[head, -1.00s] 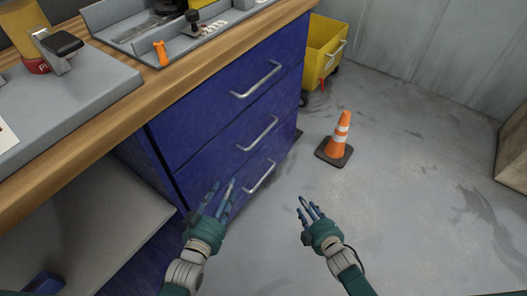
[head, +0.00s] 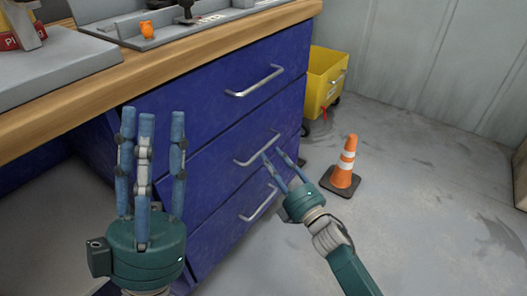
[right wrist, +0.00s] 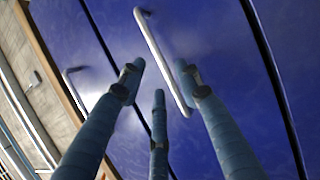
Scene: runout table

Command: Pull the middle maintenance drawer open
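The middle drawer (head: 215,165) is the second of three blue drawers under the wooden worktop, and its front looks flush with the others. Its silver bar handle (head: 245,163) is partly covered by the fingers of my right gripper (head: 271,152). In the right wrist view the same handle (right wrist: 158,50) runs between the spread fingers of my right gripper (right wrist: 155,82). The fingers are open, close to the bar; I cannot tell whether they touch it. My left gripper (head: 152,113) is open and empty, fingers up, in front of the cabinet's left side.
The top handle (head: 255,82) and bottom handle (head: 258,205) lie above and below. An orange cone (head: 345,165) stands on the floor to the right, with a yellow bucket (head: 322,80) behind it. Floor at the right is mostly clear.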

